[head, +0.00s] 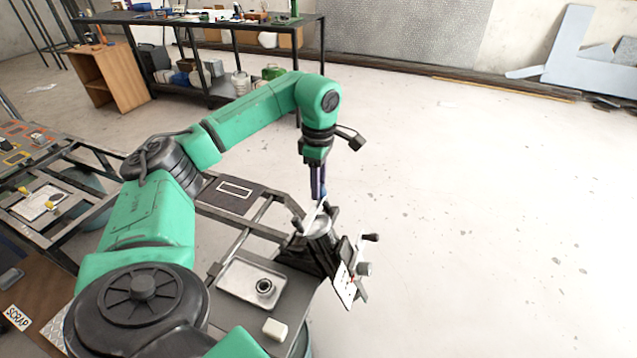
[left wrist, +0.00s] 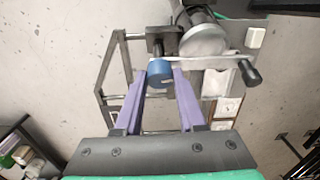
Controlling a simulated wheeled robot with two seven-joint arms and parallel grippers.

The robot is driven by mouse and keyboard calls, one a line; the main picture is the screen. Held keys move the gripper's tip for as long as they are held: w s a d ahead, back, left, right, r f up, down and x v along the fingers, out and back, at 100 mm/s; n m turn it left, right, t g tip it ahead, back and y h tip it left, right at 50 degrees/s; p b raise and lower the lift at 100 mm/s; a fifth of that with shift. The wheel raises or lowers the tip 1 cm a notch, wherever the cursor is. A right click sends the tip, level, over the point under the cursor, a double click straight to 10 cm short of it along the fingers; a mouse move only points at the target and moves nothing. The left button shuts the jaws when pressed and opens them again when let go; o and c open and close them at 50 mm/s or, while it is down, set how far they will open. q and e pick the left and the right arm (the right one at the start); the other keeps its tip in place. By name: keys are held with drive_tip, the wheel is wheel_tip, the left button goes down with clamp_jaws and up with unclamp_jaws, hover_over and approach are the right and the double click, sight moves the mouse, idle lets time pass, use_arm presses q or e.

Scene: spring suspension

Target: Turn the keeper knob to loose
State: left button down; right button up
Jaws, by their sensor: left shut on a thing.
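The blue knob (left wrist: 160,72) sits between the tips of my left gripper's purple fingers in the left wrist view. My left gripper (left wrist: 160,76) is shut on it. In the head view my left gripper (head: 319,190) points down at the top of the dark spring fixture (head: 318,250), and the fingers largely hide the knob. Beside the knob, a pale bar (left wrist: 205,62) with a black handle (left wrist: 250,75) crosses a round grey disc (left wrist: 205,42). I cannot read any loose or tight mark on the knob. My right gripper is not in view.
A metal tray (head: 232,287) holding a dark ring (head: 264,287) and a white block (head: 275,329) lie left of the fixture. A white plate (head: 345,287) hangs on its front, near black-tipped handles (head: 371,238). The floor to the right is clear.

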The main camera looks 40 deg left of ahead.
use_arm(q)
drive_tip(key=shift+w+r+n+g+h+p, duration=0.15)
drive_tip(key=shift+n+g+p, duration=0.1)
drive_tip(key=shift+n+p, duration=0.55)
drive_tip(key=shift+s+r+n+g+h+p, duration=0.15)
drive_tip(key=shift+n+g+p, duration=0.1)
drive_tip(key=shift+n+p, duration=0.5)
drive_tip(key=n+p, duration=0.1)
drive_tip(key=n+g+h+p, duration=0.1)
drive_tip(key=n, duration=0.1)
drive_tip(key=shift+w+a+f+p, duration=0.1)
drive_tip(key=shift+w+p, duration=0.1)
drive_tip(key=shift+p, duration=0.15)
drive_tip(key=n+h+p, duration=0.1)
drive_tip(key=n, duration=0.2)
drive_tip(key=shift+f+g, duration=0.1)
drive_tip(key=shift+g, duration=0.2)
drive_tip(key=n+h, duration=0.1)
drive_tip(key=n, duration=0.1)
drive_tip(key=n+h, duration=0.1)
drive_tip(key=n, duration=0.2)
drive_tip(key=shift+a+f, duration=0.1)
drive_tip(key=shift+a, duration=0.1)
drive_tip(key=shift+w, duration=0.1)
drive_tip(key=c, duration=0.5)
unclamp_jaws()
